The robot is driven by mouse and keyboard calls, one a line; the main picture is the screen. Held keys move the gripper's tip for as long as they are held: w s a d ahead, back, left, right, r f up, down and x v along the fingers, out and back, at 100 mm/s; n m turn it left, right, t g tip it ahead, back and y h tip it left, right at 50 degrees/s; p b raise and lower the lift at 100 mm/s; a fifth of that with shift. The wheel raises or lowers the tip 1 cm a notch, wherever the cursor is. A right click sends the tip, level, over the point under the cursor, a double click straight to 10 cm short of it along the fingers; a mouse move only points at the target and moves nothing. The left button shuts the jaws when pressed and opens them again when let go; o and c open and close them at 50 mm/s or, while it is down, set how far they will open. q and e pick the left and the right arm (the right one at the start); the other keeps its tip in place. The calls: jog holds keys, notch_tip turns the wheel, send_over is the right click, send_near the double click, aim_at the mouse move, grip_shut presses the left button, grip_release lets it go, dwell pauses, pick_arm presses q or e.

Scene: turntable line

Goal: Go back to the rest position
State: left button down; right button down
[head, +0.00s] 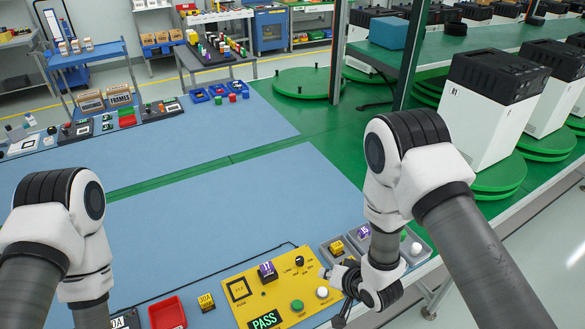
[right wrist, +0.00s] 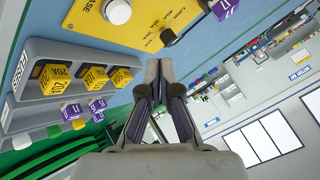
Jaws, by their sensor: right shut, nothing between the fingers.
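My right gripper (head: 342,282) is beside the right edge of the yellow panel in the head view. In the right wrist view its two dark fingers (right wrist: 160,72) meet at the tips with nothing between them. My left arm comes in at the lower left of the head view; its gripper is out of frame. The yellow panel (head: 283,279) carries a lit green PASS display (head: 265,320), a black dial, a green button, a white button and a purple-topped block (head: 267,270). The panel also shows in the right wrist view (right wrist: 150,20).
A grey compartment tray (right wrist: 50,88) right of the panel holds yellow and purple blocks. A red tray (head: 167,313) lies left of the panel. The blue mat (head: 230,215) between my arms is largely clear. White-and-black machines (head: 495,105) stand on green turntables at the right.

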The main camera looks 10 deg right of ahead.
jog(key=f, duration=0.1)
jog(key=s+f+b, duration=0.1)
jog(key=f, duration=0.1)
jog(key=shift+s+d+f, duration=0.1)
jog(key=shift+s+d, duration=0.25)
jog(key=shift+s, duration=0.05)
jog(key=s+d+f+n+g+h+b, duration=0.1)
jog(key=s+d+f+g, duration=0.1)
jog(key=s, duration=0.6)
jog(key=s+d+f+n+g+h+b, duration=0.1)
jog(key=s+d+f+g, duration=0.1)
jog(key=s, duration=0.6)
jog(key=s+d+f+n+g+h, duration=0.1)
jog(key=s+d+f+g+h, duration=0.1)
jog(key=s, duration=0.6)
jog(key=d+f+g, duration=0.1)
jog(key=d+g, duration=0.1)
jog(key=shift+s+d+b, duration=0.35)
jog(key=shift+b, duration=0.05)
